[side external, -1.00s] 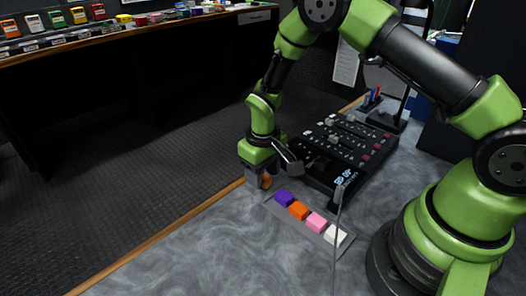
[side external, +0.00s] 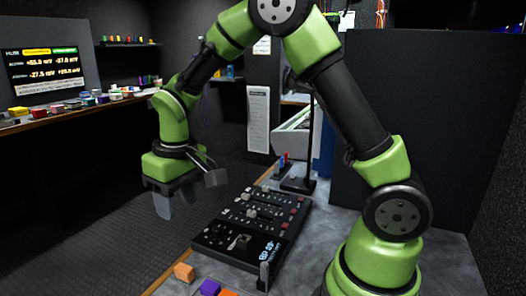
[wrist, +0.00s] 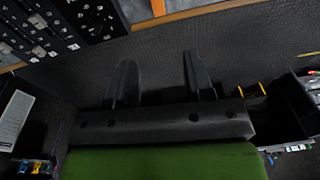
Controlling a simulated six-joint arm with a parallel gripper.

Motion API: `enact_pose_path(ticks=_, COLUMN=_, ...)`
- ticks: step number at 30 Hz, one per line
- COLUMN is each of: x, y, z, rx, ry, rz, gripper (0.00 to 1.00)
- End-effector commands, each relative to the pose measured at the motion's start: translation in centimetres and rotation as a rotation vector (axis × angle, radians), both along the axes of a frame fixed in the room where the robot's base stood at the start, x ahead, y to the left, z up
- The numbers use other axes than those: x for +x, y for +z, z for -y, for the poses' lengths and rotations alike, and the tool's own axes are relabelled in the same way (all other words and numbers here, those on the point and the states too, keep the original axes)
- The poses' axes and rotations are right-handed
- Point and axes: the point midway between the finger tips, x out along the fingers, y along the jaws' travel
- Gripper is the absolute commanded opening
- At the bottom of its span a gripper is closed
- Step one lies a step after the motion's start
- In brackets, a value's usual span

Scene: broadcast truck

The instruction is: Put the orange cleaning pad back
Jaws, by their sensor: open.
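An orange block-like pad (side external: 184,271) stands by itself on the grey table near its wooden edge. It also shows at the top edge of the wrist view (wrist: 158,7). Beside it are a purple block (side external: 209,287) and a second orange block (side external: 228,293), both cut by the bottom of the side view. My gripper (side external: 175,202) is open and empty, raised well above and behind the lone orange pad. Its two fingers (wrist: 158,62) are apart in the wrist view, with only dark floor between them.
A black control panel (side external: 252,222) with knobs and sliders lies on the table right of my gripper. A shelf (side external: 85,108) with several coloured items runs along the left. The floor below my gripper is clear.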

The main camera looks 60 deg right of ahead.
Motion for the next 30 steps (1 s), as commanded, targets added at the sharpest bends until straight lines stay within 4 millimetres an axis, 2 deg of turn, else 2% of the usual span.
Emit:
enact_pose_path(ticks=1, x=-0.9, y=2.4, z=0.1, rx=0.015, ry=-0.023, rz=0.047, gripper=0.48)
enact_pose_path(ticks=6, x=-5.4, y=8.3, z=0.4, rx=0.075, ry=-0.109, rz=0.182, gripper=0.48)
enact_pose_path(ticks=9, x=-8.5, y=10.8, z=0.4, rx=0.114, ry=-0.155, rz=0.262, gripper=0.48)
enact_pose_path(ticks=12, x=-11.7, y=12.4, z=0.5, rx=0.154, ry=-0.197, rz=0.338, gripper=0.48)
enact_pose_path(ticks=16, x=-15.2, y=13.2, z=0.3, rx=0.200, ry=-0.241, rz=0.421, gripper=0.48)
enact_pose_path(ticks=21, x=-17.7, y=13.2, z=0.2, rx=0.239, ry=-0.272, rz=0.485, gripper=0.48)
enact_pose_path(ticks=30, x=-18.4, y=13.1, z=0.1, rx=0.250, ry=-0.281, rz=0.502, gripper=0.48)
